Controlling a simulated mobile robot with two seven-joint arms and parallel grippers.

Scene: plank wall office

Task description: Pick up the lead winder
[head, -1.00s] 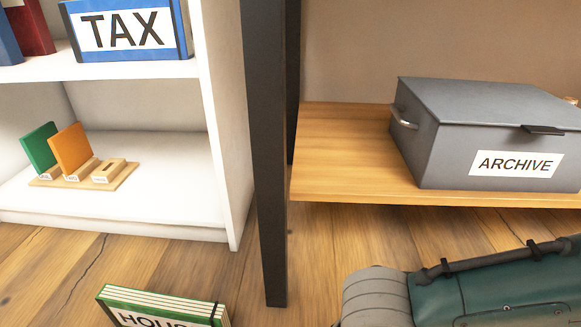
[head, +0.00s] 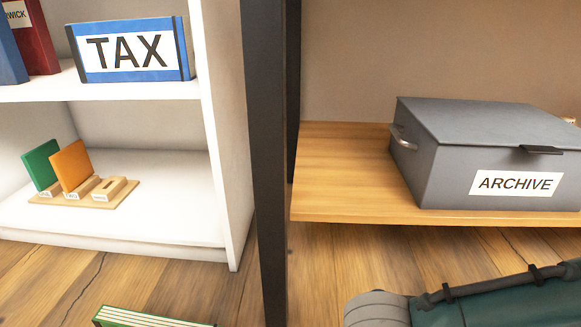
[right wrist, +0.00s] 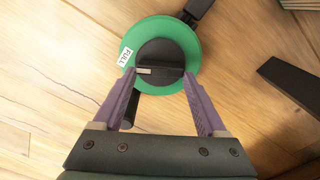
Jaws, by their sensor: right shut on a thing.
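The lead winder (right wrist: 184,41), a green disc with a black hub and a white label that seems to read FULL, shows in the right wrist view. A black part sticks out at its upper right, and a dark handle-like piece shows below it. My right gripper (right wrist: 161,80) has its purple fingers on either side of the black hub and is shut on the winder. Exactly where the fingertips touch is hard to see. The winder is not in the head view, where only my right arm shows at the lower right. My left gripper is in neither view.
A dark post (head: 268,150) stands between a white shelf unit (head: 222,130) and a wooden shelf (head: 335,180) bearing a grey ARCHIVE box (head: 440,165). A blue TAX binder (head: 128,50) and a small wooden stand (head: 120,190) sit on the white shelves. A green-edged stack (head: 140,318) lies on the plank floor.

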